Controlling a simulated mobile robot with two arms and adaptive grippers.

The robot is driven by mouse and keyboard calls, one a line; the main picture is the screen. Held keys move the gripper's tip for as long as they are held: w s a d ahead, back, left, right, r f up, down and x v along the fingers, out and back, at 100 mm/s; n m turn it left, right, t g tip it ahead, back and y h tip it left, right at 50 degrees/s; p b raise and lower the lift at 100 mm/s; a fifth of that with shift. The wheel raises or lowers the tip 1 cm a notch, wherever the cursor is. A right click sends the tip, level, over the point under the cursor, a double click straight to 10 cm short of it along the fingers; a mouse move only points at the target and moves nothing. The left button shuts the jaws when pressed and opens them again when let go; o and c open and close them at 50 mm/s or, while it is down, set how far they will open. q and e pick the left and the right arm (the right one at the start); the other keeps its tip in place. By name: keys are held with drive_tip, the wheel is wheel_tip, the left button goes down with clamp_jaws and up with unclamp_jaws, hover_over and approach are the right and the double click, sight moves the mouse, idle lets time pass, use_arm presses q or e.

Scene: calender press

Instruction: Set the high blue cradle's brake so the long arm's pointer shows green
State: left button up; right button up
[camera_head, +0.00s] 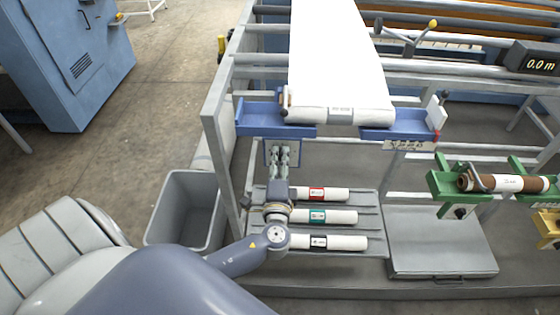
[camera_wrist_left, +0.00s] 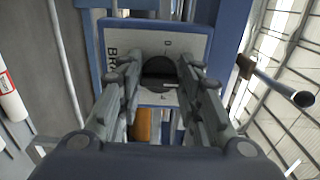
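The high blue cradle (camera_head: 275,114) holds a wide white roll (camera_head: 345,112) across its two blue arms. The brake panel (camera_head: 268,150) hangs below its left arm, mostly behind my left gripper (camera_head: 285,152). In the left wrist view the brake panel (camera_wrist_left: 198,42) carries a round dark knob (camera_wrist_left: 160,68) and partly covered lettering. My left gripper (camera_wrist_left: 160,85) is open, with one finger at each side of the knob in the picture; I cannot tell whether they touch it. A small marked plate (camera_head: 408,145) sits below the cradle's right arm; its markings are too small to read. My right gripper is out of view.
Several small white rolls (camera_head: 335,216) lie on a grey rack below my left gripper. A grey bin (camera_head: 185,205) stands left of the frame post. A green cradle (camera_head: 446,184) with a brown roll (camera_head: 505,183) is at right. A yellow-knobbed lever (camera_head: 432,24) is behind.

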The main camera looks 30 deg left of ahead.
use_arm(q)
drive_tip(key=o, duration=0.4)
drive_tip(key=shift+s+d, duration=0.15)
drive_tip(key=shift+s, duration=0.1)
drive_tip(key=v, duration=1.1)
drive_tip(key=shift+s, duration=0.2)
